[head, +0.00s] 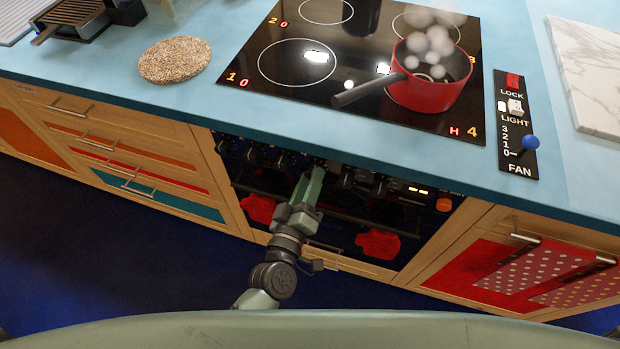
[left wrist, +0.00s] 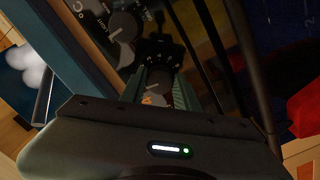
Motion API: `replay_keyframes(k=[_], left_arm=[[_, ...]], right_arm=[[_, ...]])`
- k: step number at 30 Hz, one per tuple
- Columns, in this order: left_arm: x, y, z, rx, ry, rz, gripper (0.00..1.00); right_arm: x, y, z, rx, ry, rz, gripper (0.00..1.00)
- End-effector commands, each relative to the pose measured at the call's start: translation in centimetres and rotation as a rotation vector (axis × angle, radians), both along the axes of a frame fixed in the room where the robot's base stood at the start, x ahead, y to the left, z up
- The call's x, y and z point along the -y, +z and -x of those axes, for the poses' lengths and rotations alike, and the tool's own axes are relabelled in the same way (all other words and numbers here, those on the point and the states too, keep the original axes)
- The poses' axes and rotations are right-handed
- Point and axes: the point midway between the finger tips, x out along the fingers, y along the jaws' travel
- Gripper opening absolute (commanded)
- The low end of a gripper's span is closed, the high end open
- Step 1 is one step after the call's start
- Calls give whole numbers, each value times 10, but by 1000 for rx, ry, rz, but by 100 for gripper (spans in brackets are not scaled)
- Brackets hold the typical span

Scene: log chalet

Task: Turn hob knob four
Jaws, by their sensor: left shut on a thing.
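My left gripper (head: 312,182) reaches the row of hob knobs on the dark front panel (head: 262,160) under the counter. In the left wrist view its two green fingers (left wrist: 162,85) are shut on a hob knob (left wrist: 156,91), with an orange mark in front of it. I cannot read which number this knob has. Another knob (left wrist: 122,28) is beside it, apart from the fingers. The black glass hob (head: 240,87) shows 0 at zones 1 and 2 and a red H beside the 4. My right gripper is not in view.
A steaming red pan (head: 432,93) stands on the front right ring, its dark handle pointing left. A cork mat (head: 175,59) lies left of the hob. A light and fan panel (head: 515,125) is at right. A drawer handle (head: 323,246) is below the oven.

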Motion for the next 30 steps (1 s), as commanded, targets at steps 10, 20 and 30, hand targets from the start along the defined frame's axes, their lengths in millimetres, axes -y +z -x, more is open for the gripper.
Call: replay_keyframes(k=[10, 20, 30], left_arm=[[0, 0, 0, -51, -1, 154, 0], [0, 0, 0, -62, 0, 191, 0], [0, 0, 0, -62, 0, 191, 48]], right_arm=[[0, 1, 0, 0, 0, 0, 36], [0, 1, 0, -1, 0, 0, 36], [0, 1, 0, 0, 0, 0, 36]])
